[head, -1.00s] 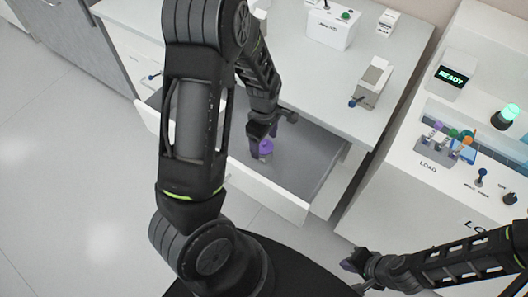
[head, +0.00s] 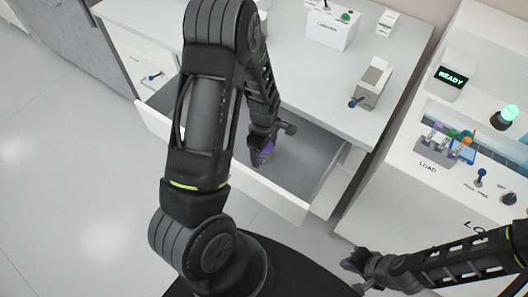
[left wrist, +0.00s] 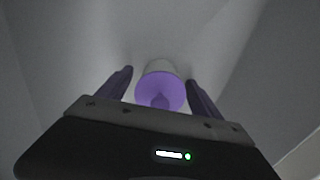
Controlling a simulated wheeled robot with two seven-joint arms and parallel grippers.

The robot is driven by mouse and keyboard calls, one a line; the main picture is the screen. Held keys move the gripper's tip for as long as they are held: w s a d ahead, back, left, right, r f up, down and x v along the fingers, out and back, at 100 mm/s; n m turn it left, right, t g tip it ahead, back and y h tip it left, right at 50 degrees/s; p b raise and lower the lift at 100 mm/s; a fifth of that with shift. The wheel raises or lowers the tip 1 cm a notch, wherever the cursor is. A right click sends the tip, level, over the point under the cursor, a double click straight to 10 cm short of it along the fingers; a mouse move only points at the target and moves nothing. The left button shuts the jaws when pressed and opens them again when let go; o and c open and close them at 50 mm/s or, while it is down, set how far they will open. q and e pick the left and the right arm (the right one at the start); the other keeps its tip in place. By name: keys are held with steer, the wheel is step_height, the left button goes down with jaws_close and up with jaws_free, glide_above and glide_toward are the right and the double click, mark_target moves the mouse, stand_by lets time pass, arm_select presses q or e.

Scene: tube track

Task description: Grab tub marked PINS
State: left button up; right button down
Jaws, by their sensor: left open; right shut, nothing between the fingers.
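A tub with a purple lid and knob and a pale body stands in the open drawer (head: 305,157). In the left wrist view the tub (left wrist: 160,92) lies between the two fingers of my left gripper (left wrist: 159,92), with a gap on each side. No label shows on it, so I cannot read PINS. In the head view my left gripper (head: 262,150) is down in the drawer and hides most of the tub. It is open. My right gripper (head: 357,268) is shut and empty, low at the right, away from the drawer.
The drawer's front panel (head: 275,195) and side walls stand close around my left gripper. The white counter (head: 320,85) above holds a labelled box (head: 333,30) and a grey device (head: 373,83). At the right a white machine carries a rack of coloured-capped tubes (head: 436,150).

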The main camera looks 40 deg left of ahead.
stand_by(0.3)
arm_select(q)
steer(key=c, duration=1.4)
